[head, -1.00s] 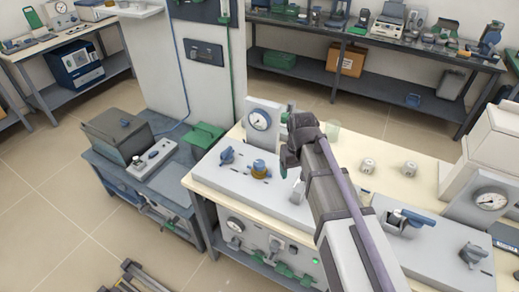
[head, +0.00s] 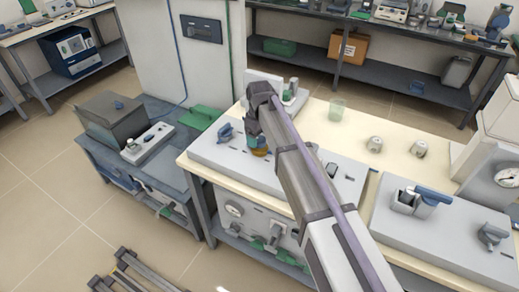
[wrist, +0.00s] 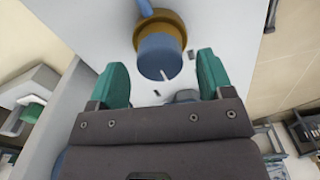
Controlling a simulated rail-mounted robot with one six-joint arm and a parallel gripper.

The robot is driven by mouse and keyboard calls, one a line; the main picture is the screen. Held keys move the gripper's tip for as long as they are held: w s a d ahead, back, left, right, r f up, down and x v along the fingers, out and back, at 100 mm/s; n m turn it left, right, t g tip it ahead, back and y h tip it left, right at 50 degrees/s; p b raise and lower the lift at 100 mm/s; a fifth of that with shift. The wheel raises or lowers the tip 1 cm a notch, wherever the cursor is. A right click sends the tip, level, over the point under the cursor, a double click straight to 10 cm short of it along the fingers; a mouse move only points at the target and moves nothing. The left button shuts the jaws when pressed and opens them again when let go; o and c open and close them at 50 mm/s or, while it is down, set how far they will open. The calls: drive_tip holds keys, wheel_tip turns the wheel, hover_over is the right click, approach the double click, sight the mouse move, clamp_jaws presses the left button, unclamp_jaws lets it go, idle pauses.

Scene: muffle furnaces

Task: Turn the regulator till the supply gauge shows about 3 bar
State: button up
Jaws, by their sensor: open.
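The regulator is a blue knob on a brass collar, on a grey panel. In the wrist view its knob (wrist: 160,57) has a white mark and lies between and beyond my gripper's green fingertips (wrist: 161,66), which are apart, with gaps either side. In the head view only some of the regulator's brass collar (head: 260,152) shows below my gripper (head: 257,141). The upright gauge plate (head: 262,77) behind it is mostly covered by my arm, so the gauge face and needle are hidden.
A blue valve handle (head: 225,131) is left of the regulator on the same panel (head: 212,152). Another panel (head: 400,232) with a blue lever (head: 434,196) is at right.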

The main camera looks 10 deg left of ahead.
drive_tip(key=shift+f, duration=0.6)
drive_tip(key=shift+r, duration=0.15)
drive_tip(key=shift+c, duration=0.2)
drive_tip(key=c, duration=0.9)
